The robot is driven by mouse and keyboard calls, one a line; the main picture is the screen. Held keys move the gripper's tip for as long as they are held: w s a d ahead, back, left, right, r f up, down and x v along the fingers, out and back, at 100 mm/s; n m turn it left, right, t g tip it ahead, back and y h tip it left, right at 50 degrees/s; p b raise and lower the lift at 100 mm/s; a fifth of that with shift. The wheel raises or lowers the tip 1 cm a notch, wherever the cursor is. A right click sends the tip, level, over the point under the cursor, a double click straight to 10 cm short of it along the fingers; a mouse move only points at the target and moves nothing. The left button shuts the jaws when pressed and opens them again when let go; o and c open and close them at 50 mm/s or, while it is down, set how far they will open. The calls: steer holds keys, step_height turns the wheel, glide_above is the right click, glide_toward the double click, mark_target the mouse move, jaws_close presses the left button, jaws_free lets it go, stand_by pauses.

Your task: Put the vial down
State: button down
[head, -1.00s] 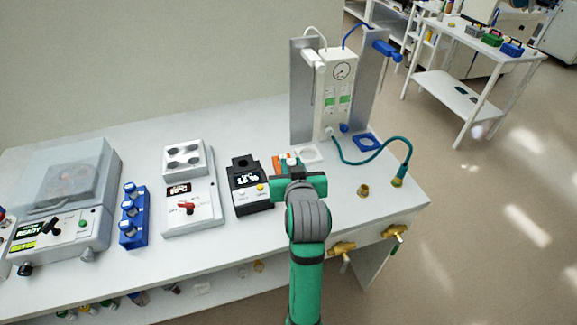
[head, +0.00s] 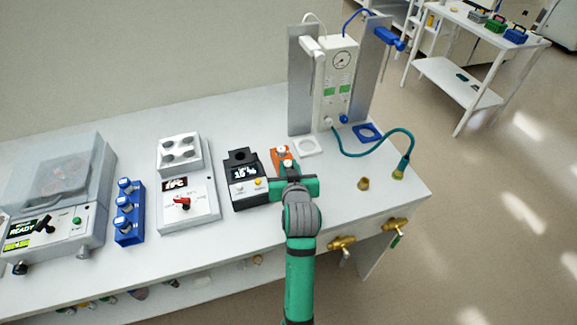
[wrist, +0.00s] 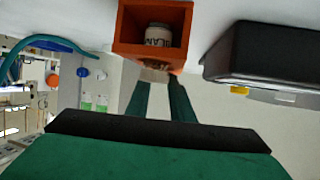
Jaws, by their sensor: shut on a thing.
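My gripper (head: 289,174) is at the near end of a small orange holder (head: 273,153) on the bench. In the wrist view its two dark fingers (wrist: 158,84) are close together on a small tan-ended vial (wrist: 154,74), mostly hidden by the holder edge and the fingers. I cannot tell whether the held vial touches the holder (wrist: 124,34). Another vial with a white label, apparently reading "BLANK" (wrist: 158,36), stands inside the holder. A white cap (head: 284,150) shows at the holder in the head view.
A black device (head: 243,182) stands close left of the holder. A white square ring (head: 307,147) and blue square ring (head: 367,134) lie behind, near a gauge panel (head: 337,75) with a teal hose (head: 384,136). Bare bench lies between.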

steer(key=shift+f, duration=0.1)
steer(key=c, duration=1.5)
jaws_free()
steer(key=shift+c, duration=0.2)
steer(key=shift+w, duration=0.1)
steer(key=shift+s+a+r, duration=0.1)
steer(key=shift+s+r, duration=0.1)
steer(key=shift+s, duration=0.1)
steer(key=v, duration=1.1)
steer(key=shift+s, duration=0.3)
steer(key=shift+r, duration=0.1)
